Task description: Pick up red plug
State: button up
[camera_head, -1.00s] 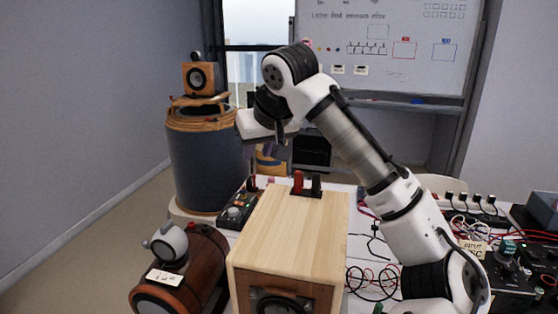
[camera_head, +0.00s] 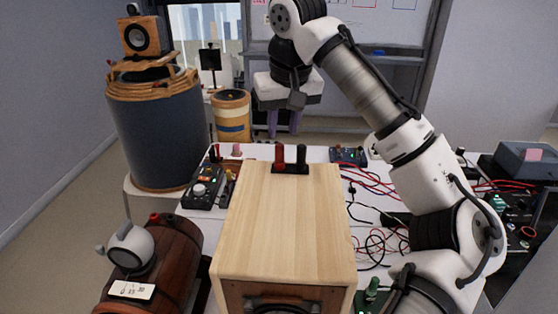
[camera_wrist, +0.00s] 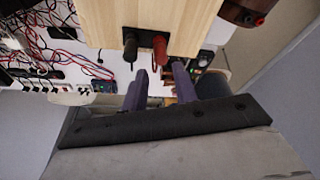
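The red plug (camera_head: 279,154) stands upright in a dark base at the far edge of the wooden box's top (camera_head: 285,220). A black plug (camera_head: 301,156) stands just right of it. My gripper (camera_head: 283,132) points down above and apparently beyond the plugs, its two purple fingers apart with nothing between them. In the wrist view, the red plug (camera_wrist: 159,46) lies just beyond the open fingertips (camera_wrist: 160,68), apart from them, and the black plug (camera_wrist: 130,45) is to its left.
A small mixer-like device (camera_head: 205,188) lies left of the box on the white table. Cables (camera_head: 375,240) and electronics clutter the right side. A striped drum (camera_head: 231,116) stands behind.

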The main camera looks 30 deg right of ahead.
aim_at(280, 145)
jog(key=b+x, duration=0.4)
jog(key=x, duration=0.2)
jog(key=shift+w+f, duration=0.15)
jog(key=shift+f, duration=0.2)
jog(key=shift+c, duration=0.2)
grip_shut()
